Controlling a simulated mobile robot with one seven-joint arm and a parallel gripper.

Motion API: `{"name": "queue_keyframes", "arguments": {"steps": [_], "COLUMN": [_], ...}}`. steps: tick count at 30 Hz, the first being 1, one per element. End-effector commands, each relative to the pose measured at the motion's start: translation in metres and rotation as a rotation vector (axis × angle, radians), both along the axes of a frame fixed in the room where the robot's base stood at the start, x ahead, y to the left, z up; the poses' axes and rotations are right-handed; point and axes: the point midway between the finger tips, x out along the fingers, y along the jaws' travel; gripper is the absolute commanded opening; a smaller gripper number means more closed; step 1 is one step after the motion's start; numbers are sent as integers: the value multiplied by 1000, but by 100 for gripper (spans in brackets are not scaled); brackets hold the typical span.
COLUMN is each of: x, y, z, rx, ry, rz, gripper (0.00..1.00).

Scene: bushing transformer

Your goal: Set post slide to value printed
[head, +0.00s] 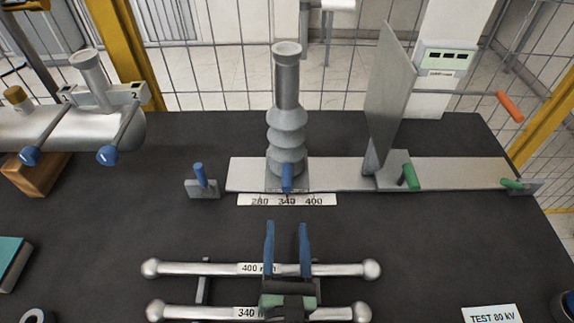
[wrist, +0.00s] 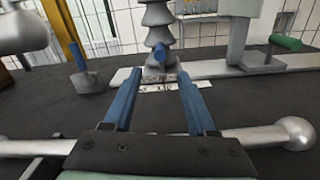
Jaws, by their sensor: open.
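The grey ribbed post (head: 287,120) stands upright on a slide on a pale rail (head: 335,178). A blue handle (head: 287,178) sticks out at the front of its base. Below it, a scale label (head: 287,200) reads 280, 340, 400, and the handle lines up near 340. A card (head: 492,315) at the lower right reads TEST 80 kV. My gripper (head: 287,232) is open and empty, its blue fingers pointing toward the post but apart from it. In the wrist view the post (wrist: 160,28) and its blue handle (wrist: 159,52) show between and beyond the fingers (wrist: 156,92).
Two silver rods with ball ends, labelled 400 (head: 205,268) and 340 (head: 205,312), lie near my gripper. A metal plate (head: 388,95) with a green handle (head: 410,177) stands right of the post. A blue-handled block (head: 202,188) is left. A silver tank (head: 65,128) stands far left.

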Motion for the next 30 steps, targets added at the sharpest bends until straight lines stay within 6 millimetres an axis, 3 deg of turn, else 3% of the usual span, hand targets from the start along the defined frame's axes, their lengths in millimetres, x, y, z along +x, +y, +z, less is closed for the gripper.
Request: {"name": "queue_keyframes", "arguments": {"steps": [21,30], "x": [109,126], "y": [0,0], "z": [2,2], "rx": [3,3], "ry": [-4,-2], "rz": [-1,-1], "gripper": [57,57]}}
